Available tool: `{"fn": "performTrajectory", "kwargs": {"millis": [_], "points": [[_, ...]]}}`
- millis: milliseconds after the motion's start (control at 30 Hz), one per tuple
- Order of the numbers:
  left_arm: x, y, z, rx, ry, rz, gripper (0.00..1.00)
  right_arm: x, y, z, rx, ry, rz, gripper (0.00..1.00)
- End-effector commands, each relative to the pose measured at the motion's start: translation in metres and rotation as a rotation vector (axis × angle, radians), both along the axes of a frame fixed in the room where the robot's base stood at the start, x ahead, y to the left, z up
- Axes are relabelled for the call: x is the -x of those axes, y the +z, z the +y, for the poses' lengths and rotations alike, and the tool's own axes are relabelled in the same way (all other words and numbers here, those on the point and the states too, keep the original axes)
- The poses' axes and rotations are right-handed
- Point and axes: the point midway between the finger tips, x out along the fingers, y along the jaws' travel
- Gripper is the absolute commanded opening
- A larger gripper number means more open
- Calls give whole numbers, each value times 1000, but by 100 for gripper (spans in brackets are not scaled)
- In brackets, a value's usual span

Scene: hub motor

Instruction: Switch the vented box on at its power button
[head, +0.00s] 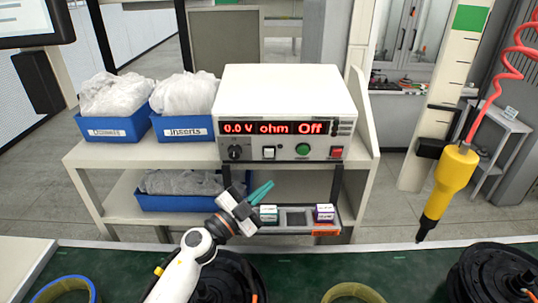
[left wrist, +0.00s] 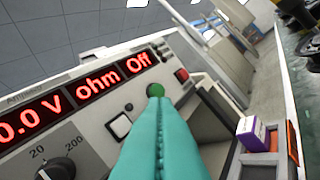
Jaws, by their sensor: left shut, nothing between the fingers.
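The white instrument box (head: 280,90) stands on the shelf, its red display (head: 275,128) reading "0.0 V ohm Off". Its front has a black knob (head: 235,152), a white square button (head: 268,152), a round green button (head: 303,149) and a red switch (head: 337,152). I cannot tell from labels which is the power button. My left gripper (head: 268,187) is shut and empty, below and in front of the panel. In the left wrist view its teal fingers (left wrist: 158,130) overlap the lower edge of the green button (left wrist: 157,89); contact is unclear. My right gripper is not in view.
Blue bins (head: 115,128) with bagged parts stand left of the box. Below it, a small tray (head: 340,222) holds a teal-and-white box (head: 268,213) and a purple-and-white box (head: 325,212). A yellow tool (head: 450,185) hangs right on a red coiled hose. The green bench (head: 410,268) lies in front.

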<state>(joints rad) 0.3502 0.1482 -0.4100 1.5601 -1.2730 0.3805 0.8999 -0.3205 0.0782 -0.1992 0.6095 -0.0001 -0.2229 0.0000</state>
Motion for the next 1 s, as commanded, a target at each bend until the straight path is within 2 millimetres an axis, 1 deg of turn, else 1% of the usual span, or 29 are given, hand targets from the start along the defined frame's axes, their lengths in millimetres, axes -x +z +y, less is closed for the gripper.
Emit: {"fn": "performTrajectory", "kwargs": {"millis": [33, 200, 267, 400, 600, 767, 1000], "points": [[-5, -1, 0, 0, 1, -2, 0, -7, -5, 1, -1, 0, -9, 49], [-27, 1, 0, 0, 0, -3, 0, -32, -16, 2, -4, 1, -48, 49], [-37, 1, 0, 0, 1, -3, 0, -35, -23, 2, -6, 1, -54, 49], [-55, 4, 0, 1, 1, -2, 0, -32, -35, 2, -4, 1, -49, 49], [-74, 9, 0, 1, 0, 1, 0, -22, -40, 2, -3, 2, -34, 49], [-80, 11, 0, 0, 0, 0, 0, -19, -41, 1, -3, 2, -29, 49], [-81, 11, 0, 0, 0, 0, 0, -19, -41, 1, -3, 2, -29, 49]]}}
